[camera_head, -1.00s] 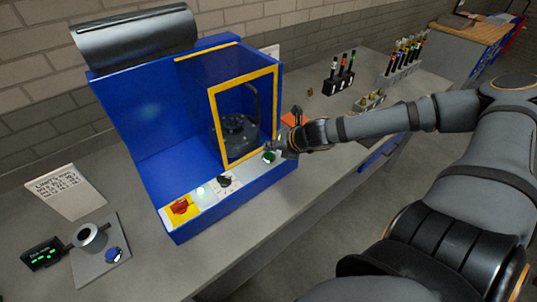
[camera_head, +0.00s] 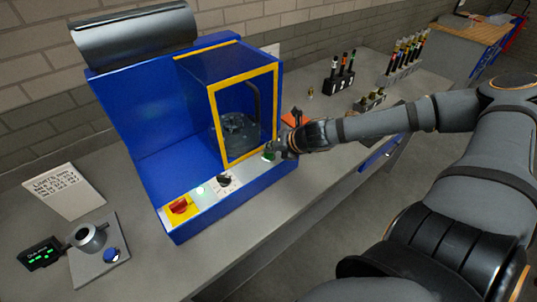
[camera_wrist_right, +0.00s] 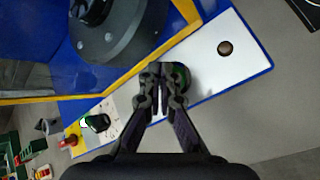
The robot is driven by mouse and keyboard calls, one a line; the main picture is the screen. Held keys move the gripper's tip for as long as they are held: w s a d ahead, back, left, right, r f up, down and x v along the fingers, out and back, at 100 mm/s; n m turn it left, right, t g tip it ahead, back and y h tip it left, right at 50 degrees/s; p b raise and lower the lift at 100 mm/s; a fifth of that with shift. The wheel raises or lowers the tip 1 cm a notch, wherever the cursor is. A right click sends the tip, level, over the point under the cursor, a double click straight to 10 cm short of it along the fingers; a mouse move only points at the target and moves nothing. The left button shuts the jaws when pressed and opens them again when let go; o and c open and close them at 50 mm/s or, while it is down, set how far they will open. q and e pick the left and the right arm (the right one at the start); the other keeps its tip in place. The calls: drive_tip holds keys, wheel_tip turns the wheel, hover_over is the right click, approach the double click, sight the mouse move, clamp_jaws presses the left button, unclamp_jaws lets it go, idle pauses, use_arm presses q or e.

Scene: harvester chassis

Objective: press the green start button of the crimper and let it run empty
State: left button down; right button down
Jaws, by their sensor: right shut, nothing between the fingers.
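The crimper (camera_head: 150,140) is a blue machine with a yellow-framed window, standing on the grey bench. I cannot tell how far the button is pushed in. My left gripper is not in view.
The panel also has a black knob (camera_head: 224,180) and a red switch on yellow (camera_head: 180,207). A gauge block (camera_head: 100,252), a small display (camera_head: 40,253) and a note card (camera_head: 64,191) lie at left. Tool racks (camera_head: 340,72) stand behind my right arm.

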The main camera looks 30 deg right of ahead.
sight(271, 155)
drive_tip(key=shift+f+b, duration=0.5)
idle(0.5)
drive_tip(key=shift+r, duration=0.15)
drive_tip(key=shift+r+p, duration=0.8)
drive_tip(key=shift+p, duration=0.15)
wheel_tip(271, 155, up, 5)
drive_tip(key=p, duration=0.5)
drive_tip(key=shift+r, duration=0.1)
idle(0.4)
